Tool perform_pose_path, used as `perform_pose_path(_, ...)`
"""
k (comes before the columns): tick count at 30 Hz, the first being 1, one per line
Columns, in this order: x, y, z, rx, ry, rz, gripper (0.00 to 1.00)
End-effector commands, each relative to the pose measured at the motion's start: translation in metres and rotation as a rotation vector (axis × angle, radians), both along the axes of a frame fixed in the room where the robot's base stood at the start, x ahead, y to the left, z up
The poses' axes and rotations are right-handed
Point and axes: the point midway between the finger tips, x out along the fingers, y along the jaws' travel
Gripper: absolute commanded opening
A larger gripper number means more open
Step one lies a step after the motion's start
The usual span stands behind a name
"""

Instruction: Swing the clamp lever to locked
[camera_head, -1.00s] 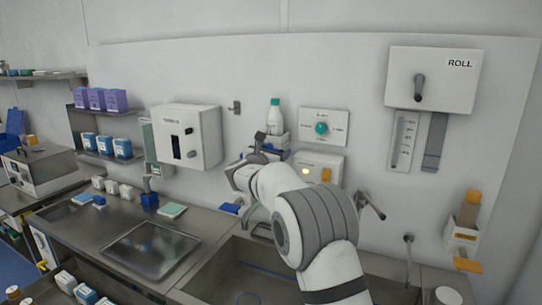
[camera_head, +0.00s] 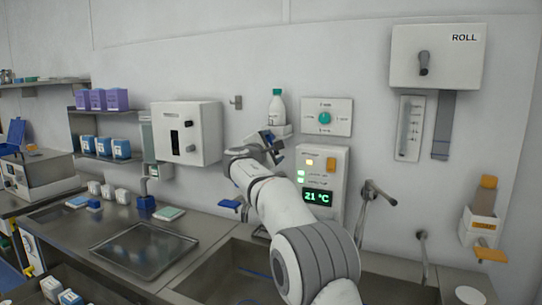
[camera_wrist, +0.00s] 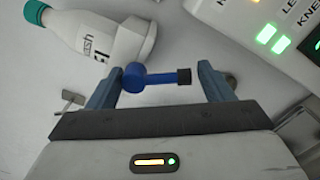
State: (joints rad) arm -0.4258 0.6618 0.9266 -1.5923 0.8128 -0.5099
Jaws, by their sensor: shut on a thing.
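The likely clamp lever is a blue lever (camera_wrist: 140,79) with a round hub and a black tip. In the head view my gripper (camera_head: 272,150) is against the wall just below the wash bottle's holder. The lever there is mostly hidden by the gripper. I see no locked marking.
A white wash bottle (camera_head: 276,107) with a teal cap stands just above my gripper. A control panel (camera_head: 340,170) reading 21 °C is close on the right, with a teal dial (camera_head: 325,118) above. A steel tap (camera_head: 367,200) and sink are below.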

Motion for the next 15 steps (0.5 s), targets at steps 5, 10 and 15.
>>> perform_pose_path(5,0.004,0.003,-0.017,0.153,-0.048,-0.006,0.52)
perform_pose_path(10,0.005,0.007,-0.018,0.282,-0.1,-0.007,0.51)
perform_pose_path(15,0.007,0.011,-0.018,0.387,-0.142,-0.008,0.51)
